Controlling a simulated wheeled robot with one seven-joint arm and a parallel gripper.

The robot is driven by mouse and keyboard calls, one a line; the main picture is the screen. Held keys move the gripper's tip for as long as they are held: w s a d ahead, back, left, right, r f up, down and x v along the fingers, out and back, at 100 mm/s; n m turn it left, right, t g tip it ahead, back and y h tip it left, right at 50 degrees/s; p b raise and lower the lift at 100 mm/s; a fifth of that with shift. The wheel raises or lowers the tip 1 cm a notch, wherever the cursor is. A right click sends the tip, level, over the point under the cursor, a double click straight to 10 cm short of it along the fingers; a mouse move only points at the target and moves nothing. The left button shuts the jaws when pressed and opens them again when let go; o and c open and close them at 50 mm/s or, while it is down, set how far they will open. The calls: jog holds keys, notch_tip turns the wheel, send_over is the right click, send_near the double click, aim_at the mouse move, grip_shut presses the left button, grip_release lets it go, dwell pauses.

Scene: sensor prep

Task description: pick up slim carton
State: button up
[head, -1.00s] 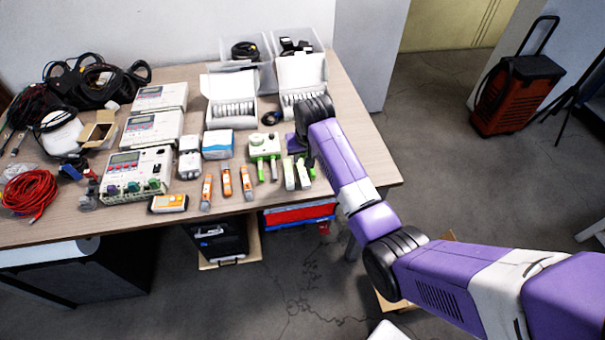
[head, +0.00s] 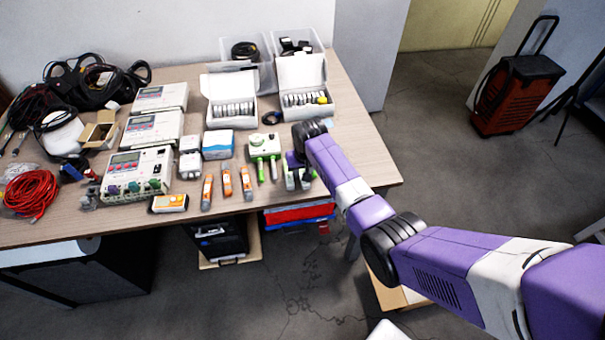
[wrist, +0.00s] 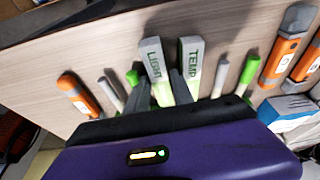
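Two slim cartons, grey-white with pale green, stand side by side in the wrist view. One, marked LIGHT (wrist: 153,58), is left of the other, marked TEMP (wrist: 191,55). My gripper (wrist: 160,85) is over the LIGHT carton. One dark finger is on its left side and the other is in the gap between the two cartons. The fingers are apart; whether they touch the carton I cannot tell. In the head view my gripper (head: 299,175) is at the table's front right and partly hides the cartons.
A green-and-white device (head: 264,146) stands just left of my gripper. Several orange tools (head: 227,181) lie further left, near the front edge of the table (head: 355,150). Open white boxes (head: 305,98) stand behind. The table's right side is clear.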

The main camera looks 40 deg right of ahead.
jog(key=shift+c, duration=0.4)
grip_shut()
jog(key=shift+r, duration=0.1)
